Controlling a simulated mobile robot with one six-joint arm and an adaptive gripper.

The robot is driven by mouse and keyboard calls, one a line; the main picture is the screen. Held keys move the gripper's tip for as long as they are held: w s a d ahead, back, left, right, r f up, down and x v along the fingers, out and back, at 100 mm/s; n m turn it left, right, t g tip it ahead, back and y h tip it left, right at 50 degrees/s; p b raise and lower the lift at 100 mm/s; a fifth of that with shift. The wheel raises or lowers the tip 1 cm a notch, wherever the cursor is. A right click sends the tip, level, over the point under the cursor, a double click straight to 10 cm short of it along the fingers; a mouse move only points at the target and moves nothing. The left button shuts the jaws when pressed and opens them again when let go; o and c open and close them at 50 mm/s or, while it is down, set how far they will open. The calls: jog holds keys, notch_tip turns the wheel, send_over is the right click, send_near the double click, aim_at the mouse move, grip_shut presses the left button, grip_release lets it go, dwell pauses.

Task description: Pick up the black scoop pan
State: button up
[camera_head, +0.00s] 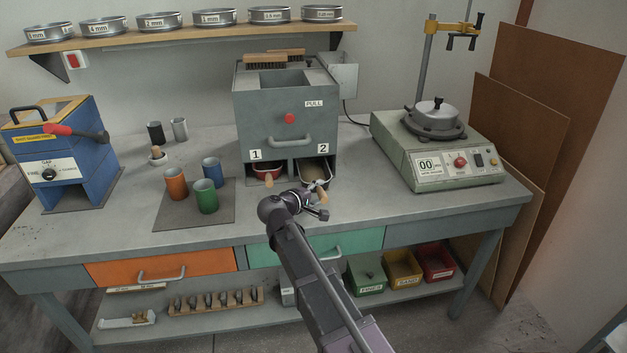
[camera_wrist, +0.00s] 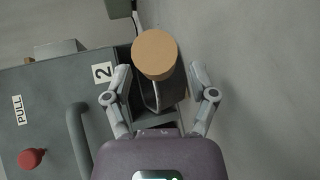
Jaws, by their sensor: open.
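A dark-rimmed scoop pan (camera_head: 314,172) sits in bay 2 at the lower right of the grey splitter box; whether it is truly black is hard to tell. Its tan handle (camera_wrist: 155,54) shows end-on in the wrist view, with part of the pan (camera_wrist: 172,92) behind it. My gripper (camera_head: 316,202) is in front of bay 2, at the handle. In the wrist view my gripper (camera_wrist: 160,78) is open, with one finger on each side of the handle and gaps visible. A red pan (camera_head: 268,171) sits in bay 1, to the left.
The splitter box (camera_head: 255,110) stands behind, with its pull handle (camera_wrist: 78,140) left of my fingers. Orange (camera_head: 175,184), blue (camera_head: 213,171) and green (camera_head: 206,197) cups stand on a mat to the left. A sieve shaker (camera_head: 437,160) stands right. The bench front is mostly clear.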

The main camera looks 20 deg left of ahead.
jog(key=shift+x, duration=0.85)
jog(key=shift+r, duration=0.1)
grip_shut()
